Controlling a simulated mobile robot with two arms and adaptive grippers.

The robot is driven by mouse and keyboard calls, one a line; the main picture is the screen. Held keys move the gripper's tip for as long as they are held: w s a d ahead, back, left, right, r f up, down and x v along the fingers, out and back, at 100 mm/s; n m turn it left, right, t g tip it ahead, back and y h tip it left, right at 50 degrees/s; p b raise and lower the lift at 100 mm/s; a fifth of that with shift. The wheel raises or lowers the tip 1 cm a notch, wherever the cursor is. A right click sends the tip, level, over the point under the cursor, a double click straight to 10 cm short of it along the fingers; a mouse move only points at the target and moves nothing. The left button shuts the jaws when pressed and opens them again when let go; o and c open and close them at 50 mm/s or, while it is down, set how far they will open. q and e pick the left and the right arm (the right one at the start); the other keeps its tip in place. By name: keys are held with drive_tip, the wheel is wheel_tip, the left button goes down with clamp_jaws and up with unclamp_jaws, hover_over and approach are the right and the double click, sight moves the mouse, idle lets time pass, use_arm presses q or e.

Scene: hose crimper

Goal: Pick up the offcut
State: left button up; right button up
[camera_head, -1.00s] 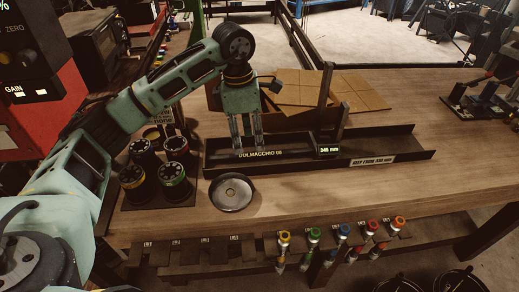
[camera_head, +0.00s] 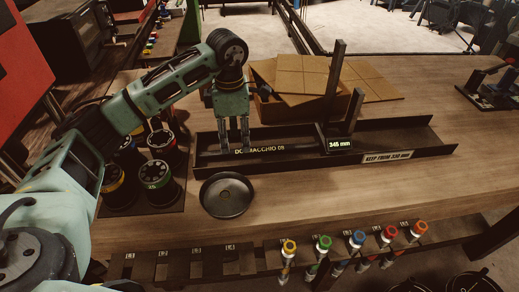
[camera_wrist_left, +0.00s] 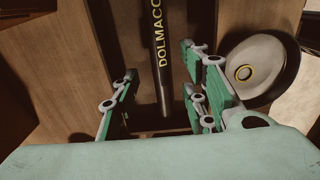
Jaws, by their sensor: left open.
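The offcut, a black hose piece with yellow DOLMACCHIO 08 lettering (camera_head: 270,149), lies in a long dark trough (camera_head: 420,140) on the workbench. My left gripper (camera_head: 233,150) is open over the trough, pointing down, and its fingers hide part of the lettering. In the left wrist view the hose (camera_wrist_left: 158,55) runs between the spread green fingers of the gripper (camera_wrist_left: 162,105), with clear gaps on both sides. I cannot tell how far down the fingers reach around it. My right gripper is out of view.
A round dark dish (camera_head: 226,196) sits in front of the trough. Black capped canisters (camera_head: 158,183) stand at its left. A 345 mm display (camera_head: 340,144) is on the trough, with a box and brown boards (camera_head: 300,80) behind. Coloured fittings (camera_head: 357,240) line the front edge.

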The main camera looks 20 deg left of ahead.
sight(234, 150)
use_arm(q)
drive_tip(key=f, duration=0.1)
drive_tip(key=f+p, duration=0.1)
drive_tip(key=f, duration=0.2)
drive_tip(key=shift+a+f+p, duration=0.3)
drive_tip(key=shift+f+p, duration=0.05)
drive_tip(key=shift+f, duration=0.05)
drive_tip(key=shift+s+d, duration=0.1)
drive_tip(key=shift+s, duration=0.05)
drive_tip(key=shift+c, duration=0.7)
clamp_jaws()
drive_tip(key=shift+r, duration=0.1)
